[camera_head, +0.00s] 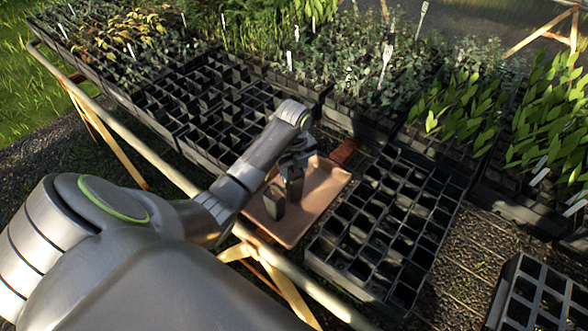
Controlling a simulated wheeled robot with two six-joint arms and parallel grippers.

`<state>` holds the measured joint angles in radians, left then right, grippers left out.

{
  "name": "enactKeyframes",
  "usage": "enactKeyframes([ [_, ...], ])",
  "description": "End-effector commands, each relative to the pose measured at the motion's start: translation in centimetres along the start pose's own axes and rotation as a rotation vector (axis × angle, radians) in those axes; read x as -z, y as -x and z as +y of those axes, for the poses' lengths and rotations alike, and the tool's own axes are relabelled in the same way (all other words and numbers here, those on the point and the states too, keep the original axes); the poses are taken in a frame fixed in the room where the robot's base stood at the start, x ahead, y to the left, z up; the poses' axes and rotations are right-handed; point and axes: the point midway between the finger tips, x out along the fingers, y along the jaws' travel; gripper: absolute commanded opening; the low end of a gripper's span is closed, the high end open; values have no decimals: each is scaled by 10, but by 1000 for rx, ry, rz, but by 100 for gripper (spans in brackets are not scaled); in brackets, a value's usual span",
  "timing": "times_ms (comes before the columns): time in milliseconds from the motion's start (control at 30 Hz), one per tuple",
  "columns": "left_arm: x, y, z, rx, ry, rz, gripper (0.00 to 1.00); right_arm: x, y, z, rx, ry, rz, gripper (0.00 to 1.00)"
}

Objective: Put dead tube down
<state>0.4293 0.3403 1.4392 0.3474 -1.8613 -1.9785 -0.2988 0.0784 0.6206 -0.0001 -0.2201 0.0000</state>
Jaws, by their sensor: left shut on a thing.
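My left gripper (290,175) reaches from the left over a shallow brown tray (321,202) near the bench's front edge. It is shut on the dead tube, which is small, dark and hard to separate from the dark fingers. A dark upright piece (273,203) shows at the tray's left part, beside the fingers. I cannot tell whether it is part of the held tube, a finger or another tube, or whether it touches the tray floor. No plant shows in it. My right gripper is not in view.
A black cell tray (385,225) stands right of the brown tray; another (215,105) stands behind left. Planted trays (385,85) fill the back. A pale bench rail (130,130) runs along the front. Another black crate (540,298) stands at lower right. The brown tray's right part is bare.

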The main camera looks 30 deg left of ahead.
Motion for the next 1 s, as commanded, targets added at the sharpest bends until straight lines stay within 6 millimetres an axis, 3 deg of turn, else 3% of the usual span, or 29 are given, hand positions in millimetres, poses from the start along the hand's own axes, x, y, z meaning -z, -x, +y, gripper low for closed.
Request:
enactKeyframes([
  [167,0,-3,0,0,0,0,4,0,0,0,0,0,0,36],
  [200,0,-3,0,0,0,0,50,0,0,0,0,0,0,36],
  [333,0,-2,0,0,0,0,66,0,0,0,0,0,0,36],
  [733,-1,6,-1,3,1,-2,66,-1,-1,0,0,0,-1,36],
  [967,-2,51,-1,6,-1,-6,66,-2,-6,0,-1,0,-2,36],
  [1000,-1,62,0,1,0,-2,66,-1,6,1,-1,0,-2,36],
])
